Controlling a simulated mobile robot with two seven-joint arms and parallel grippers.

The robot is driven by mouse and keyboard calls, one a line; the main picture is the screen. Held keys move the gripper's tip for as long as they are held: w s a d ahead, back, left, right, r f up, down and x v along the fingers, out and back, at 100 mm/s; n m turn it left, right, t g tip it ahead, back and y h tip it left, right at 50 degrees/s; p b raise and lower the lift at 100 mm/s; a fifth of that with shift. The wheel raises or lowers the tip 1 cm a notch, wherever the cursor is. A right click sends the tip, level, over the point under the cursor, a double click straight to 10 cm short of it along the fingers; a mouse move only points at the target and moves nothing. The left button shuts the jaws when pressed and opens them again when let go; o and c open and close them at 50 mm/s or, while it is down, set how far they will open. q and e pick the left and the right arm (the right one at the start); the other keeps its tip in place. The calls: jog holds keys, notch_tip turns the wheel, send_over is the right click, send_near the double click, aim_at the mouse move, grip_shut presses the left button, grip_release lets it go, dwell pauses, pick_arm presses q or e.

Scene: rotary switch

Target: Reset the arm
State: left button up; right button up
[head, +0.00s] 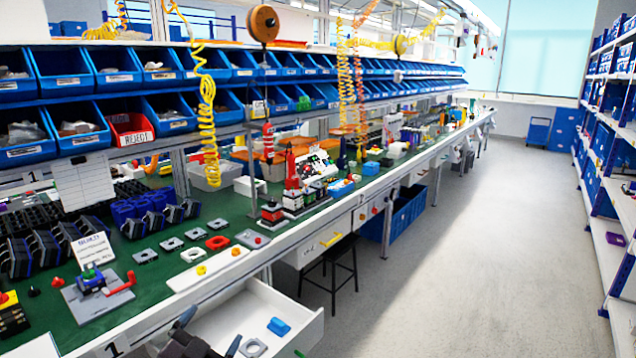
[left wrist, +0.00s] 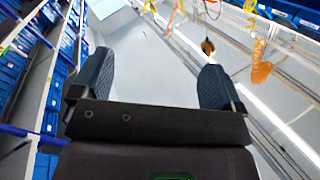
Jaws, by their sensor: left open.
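My left gripper (head: 209,332) is at the bottom edge of the head view, in front of the bench and over the open drawer (head: 312,327). In the left wrist view, the left gripper (left wrist: 153,82) has its two dark blue fingers wide apart with nothing between them. On the green bench top (head: 160,270) at the lower left lies a grey plate (head: 80,309) with a small blue and green block (head: 91,277) and a red bent lever (head: 122,284). The gripper is well apart from these. My right gripper is not in view.
The drawer holds a blue part (head: 278,327) and a grey square part. Grey and red square parts (head: 218,242) lie along the bench. Blue bins (head: 67,70) line the rack above it. A black stool (head: 338,262) stands beside the bench. The aisle floor (head: 450,270) is clear.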

pick_arm(q)
jog(key=s+a+f+n+g+y, duration=0.2)
jog(key=s+a+f+n+g, duration=0.1)
jog(key=s+f, duration=0.7)
jog(key=s+a+f+n+g+y+p, duration=0.1)
jog(key=s+a+f+n+g, duration=0.3)
jog(key=s+f, duration=0.7)
jog(key=s+y, duration=0.1)
jog(key=s, duration=0.6)
jog(key=shift+a+n+y, duration=0.4)
